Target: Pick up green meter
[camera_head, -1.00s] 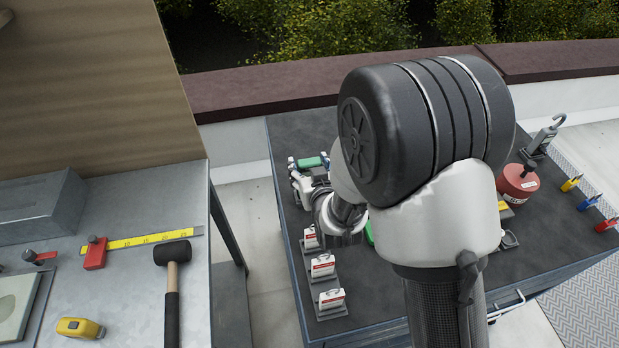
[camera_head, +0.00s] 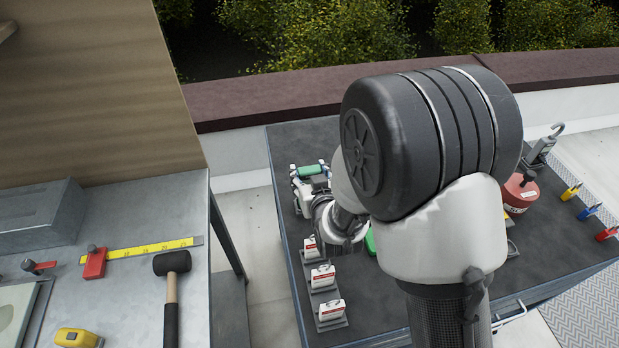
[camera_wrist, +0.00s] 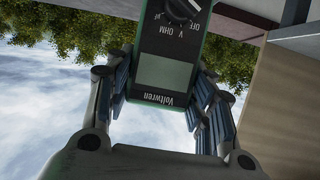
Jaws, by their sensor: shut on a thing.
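The green meter (camera_wrist: 165,72) is held in my gripper (camera_wrist: 163,90). In the wrist view its black face shows a grey display, a dial and the upside-down name Voltwren. The fingers press on its two sides. In the head view the meter (camera_head: 312,171) is a small green bar between the fingers of my gripper (camera_head: 310,182), over the left part of the dark table (camera_head: 305,135). Sky and trees lie behind the meter in the wrist view. My arm hides much of the table, and another green patch (camera_head: 370,242) shows only partly beside the wrist.
Several white-and-red boxes (camera_head: 332,309) stand along the table's left edge. A red canister (camera_head: 520,192) and colored clips (camera_head: 588,211) are at the right. A metal bench (camera_head: 130,290) with a mallet (camera_head: 172,262) stands left, across a gap.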

